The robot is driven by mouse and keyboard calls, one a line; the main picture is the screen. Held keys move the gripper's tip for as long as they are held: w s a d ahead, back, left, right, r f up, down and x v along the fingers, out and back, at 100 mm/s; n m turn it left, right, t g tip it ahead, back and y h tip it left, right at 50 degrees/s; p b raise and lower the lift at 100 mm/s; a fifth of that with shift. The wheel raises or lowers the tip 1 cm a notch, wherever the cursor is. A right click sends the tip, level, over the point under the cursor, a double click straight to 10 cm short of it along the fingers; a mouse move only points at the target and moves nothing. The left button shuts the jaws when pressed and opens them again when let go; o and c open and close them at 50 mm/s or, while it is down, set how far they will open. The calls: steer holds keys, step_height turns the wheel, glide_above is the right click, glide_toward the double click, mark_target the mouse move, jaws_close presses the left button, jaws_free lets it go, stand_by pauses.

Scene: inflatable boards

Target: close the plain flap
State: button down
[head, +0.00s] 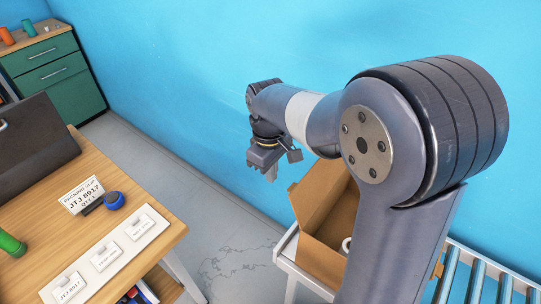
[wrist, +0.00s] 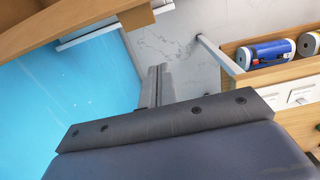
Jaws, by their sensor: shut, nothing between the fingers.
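An open cardboard box (head: 318,260) stands on a white-edged stand, partly hidden behind my arm. One brown flap (head: 322,194) stands up at its back left; I see no print on it. The other flaps are mostly hidden, so I cannot tell which is the plain one. A small white round item (head: 346,244) shows inside the box. My gripper (head: 271,175) is shut and empty, left of the box and apart from it, pointing down. In the wrist view its fingers (wrist: 155,85) are together, and brown cardboard (wrist: 70,27) crosses the upper left.
A wooden desk (head: 150,205) at left holds a packing slip (head: 83,195), a blue round item (head: 114,200) and white label plates (head: 105,256). A roller conveyor (head: 490,280) lies at right. The blue wall (head: 200,80) is behind. Grey floor (head: 215,225) is clear between desk and stand.

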steer(key=s+d+p, duration=0.1)
steer(key=s+d, duration=0.1)
steer(key=d, duration=0.1)
steer(key=shift+s, duration=0.15)
steer(key=shift+d+r, duration=0.1)
stand_by(0.4)
